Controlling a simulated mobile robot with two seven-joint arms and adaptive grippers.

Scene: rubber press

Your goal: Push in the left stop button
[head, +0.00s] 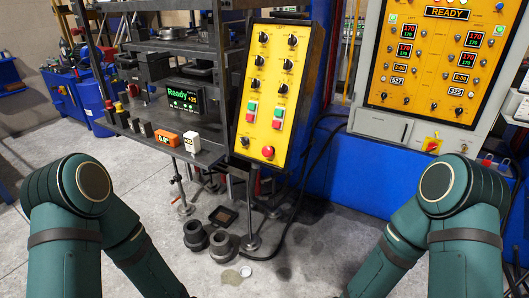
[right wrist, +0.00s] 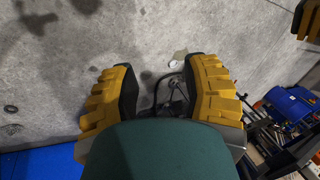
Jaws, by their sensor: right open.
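The yellow control panel (head: 265,70) stands upright and tilted in the middle of the head view. It has two columns of black knobs. Low in its left column, a green button sits above the red left stop button (head: 250,117). The right column has a matching green button and red stop button (head: 277,124). A larger round red button (head: 268,152) is at the bottom. My right gripper (right wrist: 163,75) is open and empty in the right wrist view, over the grey floor. Neither gripper shows in the head view, only my arms, low at both sides and apart from the panel.
A dark shelf (head: 205,157) with a small display (head: 185,98) and an orange box (head: 167,138) adjoins the panel on the left. A larger yellow cabinet panel (head: 430,60) is at right. Black round parts (head: 222,244) lie on the floor. Free space lies before the panel.

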